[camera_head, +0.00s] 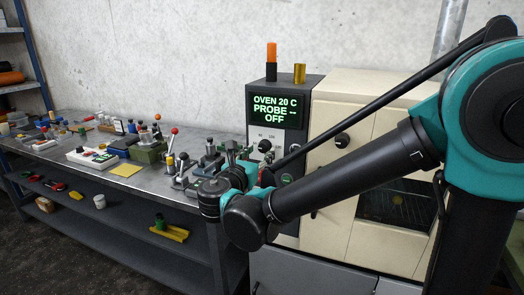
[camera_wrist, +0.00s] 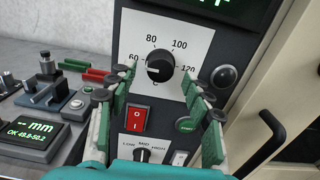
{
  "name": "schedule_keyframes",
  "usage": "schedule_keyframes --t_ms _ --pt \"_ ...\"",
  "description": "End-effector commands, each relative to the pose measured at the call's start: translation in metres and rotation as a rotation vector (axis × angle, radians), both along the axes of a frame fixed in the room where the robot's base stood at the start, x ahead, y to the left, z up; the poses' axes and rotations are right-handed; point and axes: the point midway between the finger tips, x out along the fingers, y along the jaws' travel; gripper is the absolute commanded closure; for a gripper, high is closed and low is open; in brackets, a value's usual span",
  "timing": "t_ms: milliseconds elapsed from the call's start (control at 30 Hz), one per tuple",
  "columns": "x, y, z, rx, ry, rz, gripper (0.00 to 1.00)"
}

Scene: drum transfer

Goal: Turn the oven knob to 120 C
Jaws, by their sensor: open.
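The oven knob (camera_wrist: 160,66) is round and black, on a white dial plate marked 60, 80, 100 and 120 in the wrist view. Its pale mark appears to point left, near the 60 side. The knob also shows in the head view (camera_head: 265,146), on the dark control panel. The oven display (camera_head: 276,107) reads OVEN 20 C, PROBE -- and OFF. My gripper (camera_wrist: 156,92) is open and empty, its green fingers spread to the left and right below the knob, with no visible contact. It also shows in the head view (camera_head: 240,160), in front of the panel.
Below the knob are a red rocker switch (camera_wrist: 137,119), a green START button (camera_wrist: 186,125) close to my right finger, and a LOW-MID-HIGH selector (camera_wrist: 142,155). A black round button (camera_wrist: 224,76) is at right. A cluttered bench (camera_head: 125,178) stands left of the oven.

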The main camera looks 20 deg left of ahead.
Motion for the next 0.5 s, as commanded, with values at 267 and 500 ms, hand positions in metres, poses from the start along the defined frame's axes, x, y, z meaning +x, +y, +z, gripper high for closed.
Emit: schedule_keyframes --t_ms 267,500 --pt "0.024 -0.002 0.0 0.0 0.0 -0.001 0.49" --pt "0.025 -0.002 0.0 0.0 0.0 0.0 0.49"
